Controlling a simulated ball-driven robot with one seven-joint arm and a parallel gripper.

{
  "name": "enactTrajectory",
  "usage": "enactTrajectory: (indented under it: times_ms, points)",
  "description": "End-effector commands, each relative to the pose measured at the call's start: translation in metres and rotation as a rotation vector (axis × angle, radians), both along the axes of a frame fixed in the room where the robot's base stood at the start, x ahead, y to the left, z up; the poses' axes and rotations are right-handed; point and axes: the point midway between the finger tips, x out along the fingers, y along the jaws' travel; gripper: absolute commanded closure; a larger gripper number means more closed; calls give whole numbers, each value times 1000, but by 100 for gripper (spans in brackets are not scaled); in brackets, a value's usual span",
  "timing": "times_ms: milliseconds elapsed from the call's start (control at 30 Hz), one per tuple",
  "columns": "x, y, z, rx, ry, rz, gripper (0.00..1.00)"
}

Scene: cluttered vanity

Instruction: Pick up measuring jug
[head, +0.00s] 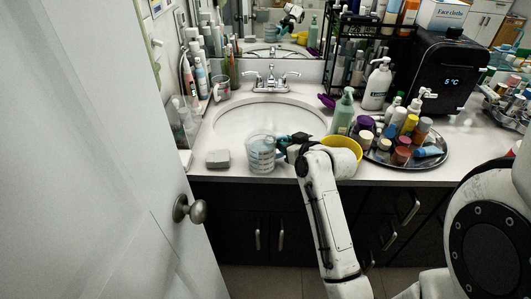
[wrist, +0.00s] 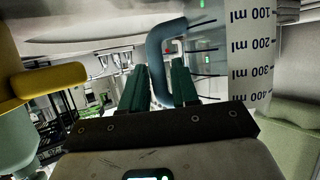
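The measuring jug (head: 261,154) is a clear beaker with a blue handle. It stands upright near the front edge of the counter, left of my gripper (head: 290,146). In the wrist view its wall (wrist: 250,58) with ml marks fills the right side. The blue handle (wrist: 156,62) shows between the two green fingers of my gripper (wrist: 160,68). The fingers are apart, with a narrow gap visible beside the handle, so they look open around it. Firm contact cannot be made out. The jug's base is on the counter.
A yellow bowl (head: 347,145) stands close right of my gripper. A round tray (head: 436,158) with several bottles lies beyond it. A green pump bottle (head: 342,113) stands behind. A grey block (head: 218,158) lies left of the jug. The sink basin (head: 265,119) is behind.

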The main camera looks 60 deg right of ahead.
Motion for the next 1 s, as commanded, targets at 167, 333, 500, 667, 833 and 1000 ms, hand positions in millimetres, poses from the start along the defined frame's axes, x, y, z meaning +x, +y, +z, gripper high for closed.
enactTrajectory:
  times_ms: [167, 333, 500, 667, 833, 1000]
  points:
    - [15, -11, -7, 0, -1, -1, 71]
    - [17, -12, -9, 0, 0, -1, 71]
    - [17, -12, -9, 0, 0, -1, 76]
    - [17, -12, -9, 0, 0, -1, 92]
    - [17, -12, -9, 0, 0, -1, 100]
    - [17, -12, -7, -1, -3, -1, 100]
